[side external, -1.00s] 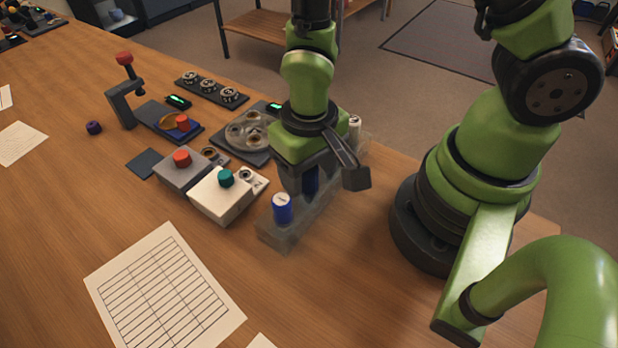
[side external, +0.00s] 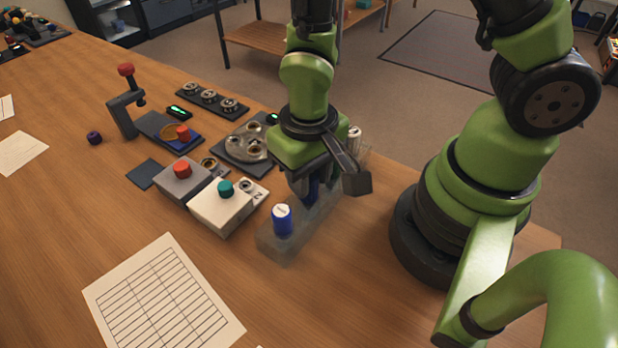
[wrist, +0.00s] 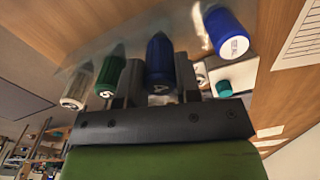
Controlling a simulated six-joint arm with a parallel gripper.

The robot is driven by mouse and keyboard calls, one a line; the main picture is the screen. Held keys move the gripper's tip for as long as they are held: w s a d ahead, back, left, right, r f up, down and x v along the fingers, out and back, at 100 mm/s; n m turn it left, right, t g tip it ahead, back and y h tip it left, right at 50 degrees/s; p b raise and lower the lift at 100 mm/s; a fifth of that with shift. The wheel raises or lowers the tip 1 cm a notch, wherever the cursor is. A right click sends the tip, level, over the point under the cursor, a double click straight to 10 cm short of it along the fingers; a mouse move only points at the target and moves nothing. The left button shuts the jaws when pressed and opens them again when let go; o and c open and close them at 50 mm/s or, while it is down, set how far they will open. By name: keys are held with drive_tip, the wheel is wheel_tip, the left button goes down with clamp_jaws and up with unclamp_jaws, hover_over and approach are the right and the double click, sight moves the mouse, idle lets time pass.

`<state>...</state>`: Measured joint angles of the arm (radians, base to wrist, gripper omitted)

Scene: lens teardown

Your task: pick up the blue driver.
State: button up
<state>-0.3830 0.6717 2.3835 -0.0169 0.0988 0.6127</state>
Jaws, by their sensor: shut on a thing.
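A clear rack (side external: 275,247) holds several upright drivers. My gripper (side external: 308,196) is down over the rack, shut on a dark blue driver (side external: 313,188). In the wrist view, the dark blue handle (wrist: 159,64) stands between the two fingers of my gripper (wrist: 158,80), with a white mark on its end. A brighter blue handle with a white end label (side external: 282,220) stands apart at the near end of the rack; it also shows in the wrist view (wrist: 226,30). The tips of the drivers are hard to make out through the blurred rack.
A green driver (wrist: 109,74) and a whitish one (wrist: 76,90) stand close beside the fingers. Left of the rack are a white box with a teal knob (side external: 225,187) and a grey box with a red knob (side external: 181,169). A lined sheet (side external: 165,300) lies in front.

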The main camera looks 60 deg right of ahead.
wheel_tip(320, 180, up, 8)
drive_tip(key=shift+f, duration=0.1)
drive_tip(key=shift+w+r, duration=0.2)
drive_tip(key=shift+r, duration=0.1)
drive_tip(key=w+d+f+m, duration=0.2)
drive_tip(key=w+d, duration=0.1)
drive_tip(key=w, duration=0.4)
drive_tip(key=w+d+f+m, duration=0.2)
drive_tip(key=w+d+m, duration=0.1)
drive_tip(key=w, duration=0.3)
drive_tip(key=w+d+f+m, duration=0.2)
drive_tip(key=w+d, duration=0.2)
drive_tip(key=w, duration=0.3)
drive_tip(key=shift+w+f+m, duration=0.1)
drive_tip(key=shift+w+m, duration=0.2)
drive_tip(key=shift+w, duration=0.05)
drive_tip(key=shift+f, duration=0.25)
drive_tip(key=shift+f, duration=0.7)
idle(1.4)
